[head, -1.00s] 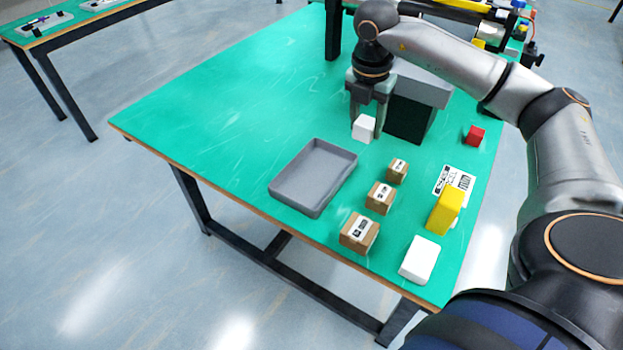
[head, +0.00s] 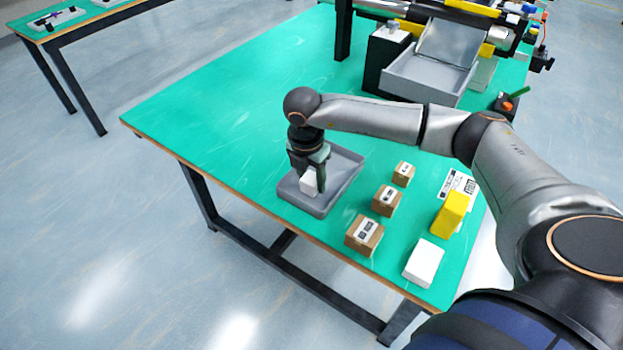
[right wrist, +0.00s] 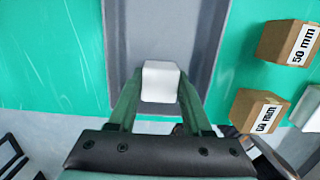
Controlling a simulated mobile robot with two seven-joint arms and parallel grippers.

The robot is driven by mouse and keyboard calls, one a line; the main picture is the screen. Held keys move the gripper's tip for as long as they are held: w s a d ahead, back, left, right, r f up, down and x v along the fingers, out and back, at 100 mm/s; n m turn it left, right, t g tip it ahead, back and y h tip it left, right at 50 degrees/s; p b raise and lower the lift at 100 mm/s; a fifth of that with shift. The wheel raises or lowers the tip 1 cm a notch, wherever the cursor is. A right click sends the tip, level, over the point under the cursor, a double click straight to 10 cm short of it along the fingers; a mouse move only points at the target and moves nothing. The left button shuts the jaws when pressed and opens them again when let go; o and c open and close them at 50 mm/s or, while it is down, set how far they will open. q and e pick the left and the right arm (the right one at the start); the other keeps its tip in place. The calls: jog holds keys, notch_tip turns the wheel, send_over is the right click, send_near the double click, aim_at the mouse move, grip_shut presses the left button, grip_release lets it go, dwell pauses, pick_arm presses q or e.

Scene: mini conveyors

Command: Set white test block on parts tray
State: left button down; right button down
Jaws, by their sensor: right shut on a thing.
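The white test block (head: 309,185) is a small white cube between the fingers of my right gripper (head: 313,178). The right gripper is shut on it, over the grey parts tray (head: 347,168). In the right wrist view the block (right wrist: 160,82) sits between the two fingertips (right wrist: 160,92), with the tray (right wrist: 115,50) beneath. I cannot tell whether the block touches the tray floor. The arm hides part of the tray's far side. My left gripper is not in view.
Several cardboard boxes (head: 364,234) stand right of the tray. A yellow block (head: 450,212) and a white rounded block (head: 423,262) stand farther right. A conveyor with a grey chute (head: 430,75) is at the back. The green table's (head: 220,110) left part is clear.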

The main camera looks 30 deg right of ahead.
jog(key=shift+f, duration=0.4)
jog(key=shift+f, duration=0.1)
jog(key=shift+c, duration=1.7)
grip_release()
